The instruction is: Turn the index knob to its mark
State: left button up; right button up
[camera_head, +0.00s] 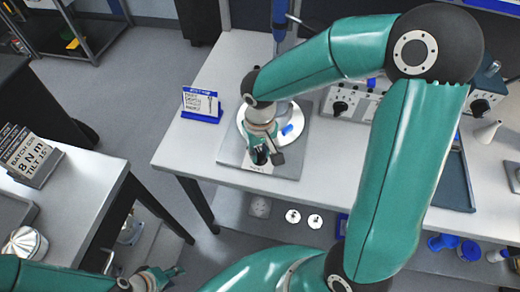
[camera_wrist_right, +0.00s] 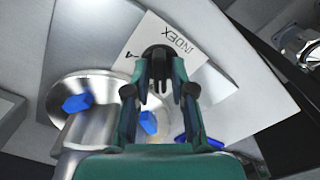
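The index knob (camera_wrist_right: 158,56) is black and round-topped, on a white plate (camera_wrist_right: 199,50) lettered "INDEX" with a figure beside it, in the right wrist view. My right gripper (camera_wrist_right: 160,82) reaches down over the fixture, its fingers on either side of the knob. I cannot tell whether they touch it. The fingers and the viewing angle hide the knob's pointer and mark. In the head view my right gripper (camera_head: 267,156) is at the front of the grey fixture plate (camera_head: 290,168). My left gripper (camera_head: 166,278) is low at the left, away from the fixture; its fingers are too small to read.
A round metal disc (camera_wrist_right: 62,98) with blue parts is close beside my right gripper. A blue-based sign (camera_head: 201,104) stands left of the fixture. A grey box with black knobs (camera_head: 345,105) stands behind it. The table front (camera_head: 195,155) left of the fixture is clear.

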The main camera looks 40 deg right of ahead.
aim_at(259, 153)
grip_shut()
jog(key=m+b, duration=0.2)
jog(key=b, duration=0.1)
jog(key=shift+w+f+b, duration=0.1)
jog(key=shift+f+b, duration=0.2)
jog(key=shift+r+m+b, duration=0.25)
jog(key=shift+m+b, duration=0.1)
jog(key=shift+m, duration=0.35)
jog(key=shift+r, duration=0.1)
jog(key=shift+o, duration=2.3)
grip_release()
notch_tip(259, 153, up, 12)
